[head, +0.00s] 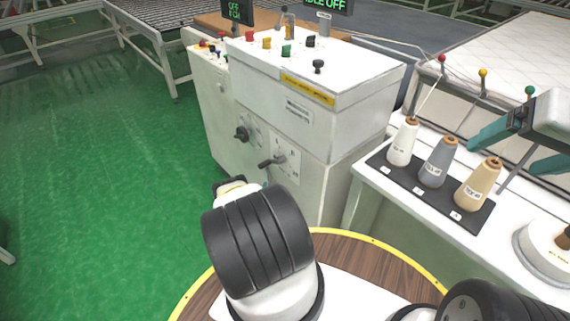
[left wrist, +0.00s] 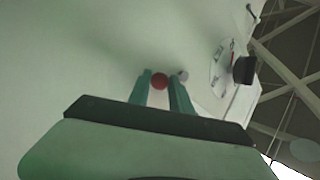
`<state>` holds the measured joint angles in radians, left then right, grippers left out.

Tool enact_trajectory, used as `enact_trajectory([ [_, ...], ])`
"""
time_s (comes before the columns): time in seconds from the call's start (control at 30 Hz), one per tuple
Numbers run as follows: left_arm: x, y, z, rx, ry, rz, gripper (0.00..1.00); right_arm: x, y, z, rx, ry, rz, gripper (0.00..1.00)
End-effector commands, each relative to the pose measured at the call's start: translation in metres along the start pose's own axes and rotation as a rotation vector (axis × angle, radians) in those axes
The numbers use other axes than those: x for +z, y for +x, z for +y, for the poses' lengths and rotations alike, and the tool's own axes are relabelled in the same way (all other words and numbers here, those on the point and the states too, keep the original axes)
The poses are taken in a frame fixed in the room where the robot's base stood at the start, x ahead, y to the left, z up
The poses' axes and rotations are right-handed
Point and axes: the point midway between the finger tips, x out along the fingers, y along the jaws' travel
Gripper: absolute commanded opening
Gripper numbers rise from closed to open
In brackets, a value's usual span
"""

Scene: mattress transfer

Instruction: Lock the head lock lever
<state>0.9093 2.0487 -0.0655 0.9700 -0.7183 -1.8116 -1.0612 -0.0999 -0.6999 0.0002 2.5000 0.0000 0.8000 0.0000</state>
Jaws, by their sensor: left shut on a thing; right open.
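In the left wrist view my left gripper (left wrist: 160,84) has its two teal fingers on either side of a round red knob (left wrist: 159,81), shut on it against a pale machine panel. I cannot tell from the frames whether this knob belongs to the head lock lever. In the head view my left forearm hides that gripper and the knob. The white machine cabinet (head: 300,115) carries a black rotary knob (head: 243,133) and a black-handled lever (head: 270,162) on a dial plate. My right gripper (head: 502,158) is open and empty at the right, teal fingers apart.
Thread cones (head: 438,160) stand on a dark tray (head: 467,212) on the right-hand table. Coloured buttons (head: 267,41) and a small black lever (head: 319,66) are on the cabinet top. A white mattress (head: 490,55) lies behind. Green floor (head: 90,180) at left is clear.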

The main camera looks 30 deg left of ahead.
Motion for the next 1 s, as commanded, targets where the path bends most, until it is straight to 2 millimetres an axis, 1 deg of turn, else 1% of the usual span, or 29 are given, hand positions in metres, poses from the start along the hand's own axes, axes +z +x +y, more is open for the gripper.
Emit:
enact_trajectory([
  [0.03, -0.0016, -0.0012, 0.0032, 0.003, 0.004, 0.002, 0.0, 0.0, 0.0, 0.0, 0.0, 0.0, 0.0, 0.86],
  [0.13, -0.0035, -0.0024, 0.0042, 0.001, 0.013, 0.009, 0.0, 0.0, -0.0001, 0.0001, 0.0, 0.0, 0.0, 0.86],
  [0.53, -0.0041, -0.0017, 0.0041, -0.001, 0.02, 0.012, 0.0, 0.0, -0.0001, 0.0001, 0.0, 0.0, 0.0, 0.86],
  [0.57, -0.0041, -0.0017, 0.0041, -0.001, 0.02, 0.012, 0.29, 0.0, -0.0001, 0.0001, 0.0, 0.0, 0.0, 0.86],
  [0.6, -0.004, -0.0016, 0.0039, -0.001, 0.02, 0.012, 0.34, 0.0, -0.0001, 0.0001, 0.0, 0.0, 0.0, 0.86],
  [0.9, -0.0034, -0.0029, 0.0027, -0.005, 0.019, 0.011, 0.34, 0.0, 0.0, 0.0, 0.0, 0.0, 0.0, 0.86],
  [1.0, -0.0001, -0.0082, 0.0, -0.006, 0.021, 0.008, 0.34, 0.0, -0.0001, 0.0, 0.0, 0.0, 0.0, 0.86],
])
